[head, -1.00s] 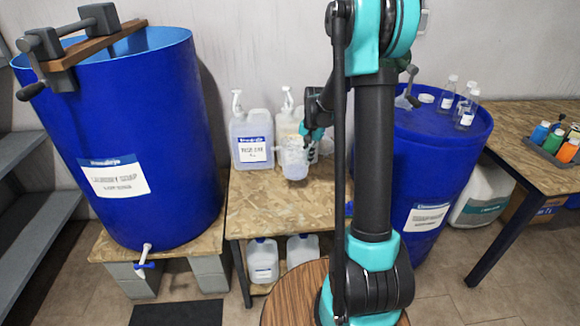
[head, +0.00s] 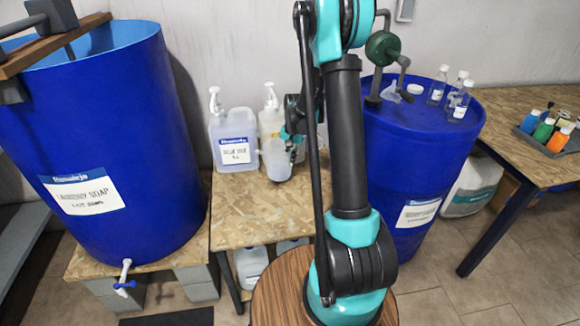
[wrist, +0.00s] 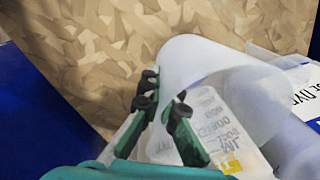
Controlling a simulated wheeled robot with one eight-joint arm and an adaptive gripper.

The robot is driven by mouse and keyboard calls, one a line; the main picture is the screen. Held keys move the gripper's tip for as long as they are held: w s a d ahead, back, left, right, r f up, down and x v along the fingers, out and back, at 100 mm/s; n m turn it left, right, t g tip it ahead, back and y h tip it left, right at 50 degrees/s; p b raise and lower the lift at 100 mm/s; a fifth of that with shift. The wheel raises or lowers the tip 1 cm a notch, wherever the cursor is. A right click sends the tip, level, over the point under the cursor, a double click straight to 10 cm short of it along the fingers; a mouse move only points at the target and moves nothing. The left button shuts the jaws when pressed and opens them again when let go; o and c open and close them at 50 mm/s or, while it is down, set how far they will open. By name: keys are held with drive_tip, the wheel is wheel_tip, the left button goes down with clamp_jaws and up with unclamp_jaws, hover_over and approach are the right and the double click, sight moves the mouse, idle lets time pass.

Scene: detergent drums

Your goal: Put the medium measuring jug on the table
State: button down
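The measuring jug (head: 276,159) is a clear, whitish cup in front of the pump bottles. My gripper (head: 288,133) is at its upper right side in the head view. In the wrist view, the fingers (wrist: 166,97) are close together at the side of the pale jug (wrist: 195,62) and appear closed on it. The jug is over the wooden table (head: 240,208), near its back; I cannot tell whether its base touches the top. No other jug shows clearly to compare its size.
A labelled pump bottle (head: 233,140) and a second pump bottle (head: 268,122) stand behind the jug. Large blue drums stand left (head: 110,130) and right (head: 415,150) of the table. The table's front left is clear. Bottles stand on the right drum.

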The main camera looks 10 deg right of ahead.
drive_tip(key=shift+f, duration=1.45)
drive_tip(key=shift+f, duration=0.15)
drive_tip(key=c, duration=1.7)
unclamp_jaws()
wheel_tip(320, 180, up, 12)
drive_tip(key=s+n+t, duration=0.1)
drive_tip(key=s+n, duration=0.1)
drive_tip(key=s, duration=0.7)
drive_tip(key=s+d+n+t, duration=0.1)
drive_tip(key=s+n, duration=0.1)
drive_tip(key=s, duration=0.8)
drive_tip(key=s+n+t, duration=0.1)
drive_tip(key=s+n, duration=0.1)
drive_tip(key=s, duration=0.7)
drive_tip(key=shift+s+d+f+n+t+h, duration=0.2)
drive_tip(key=shift+s+f+n+t+h, duration=0.1)
drive_tip(key=shift+h, duration=0.1)
